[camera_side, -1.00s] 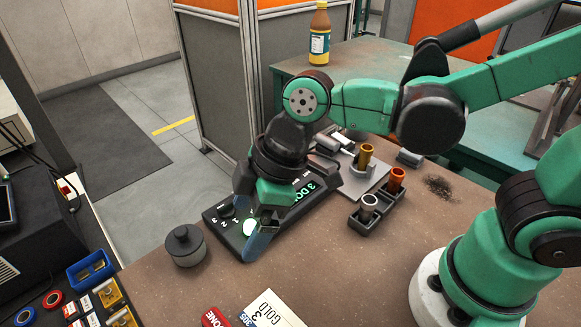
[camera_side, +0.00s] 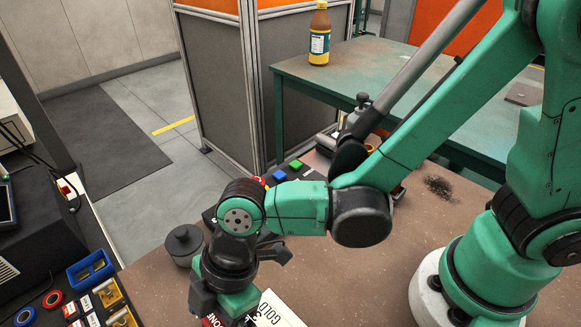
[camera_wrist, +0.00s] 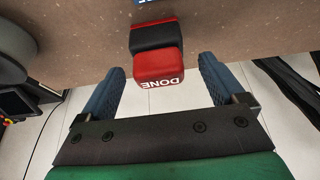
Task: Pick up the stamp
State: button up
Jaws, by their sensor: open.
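The stamp (camera_wrist: 157,62) is a red block with a black middle band and white "DONE" lettering on its near face. It shows near the middle of the wrist view. In the side view only a red sliver of it (camera_side: 210,321) shows at the bottom edge; my gripper hides the rest. My gripper (camera_wrist: 163,66) is open, with one blue ridged finger to the left of the stamp and one to the right. Gaps show between both fingers and the stamp in the wrist view. In the side view the fingertips are hidden or out of frame.
A white card marked GOLD (camera_side: 278,310) lies just right of my gripper. A grey lidded pot (camera_side: 184,247) stands behind it to the left. A blue tray (camera_side: 90,268) and small parts are at left.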

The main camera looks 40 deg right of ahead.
aim_at(215, 322)
jog(key=shift+c, duration=0.2)
grip_shut()
dwell(0.3)
notch_tip(215, 322, up, 20)
dwell(0.6)
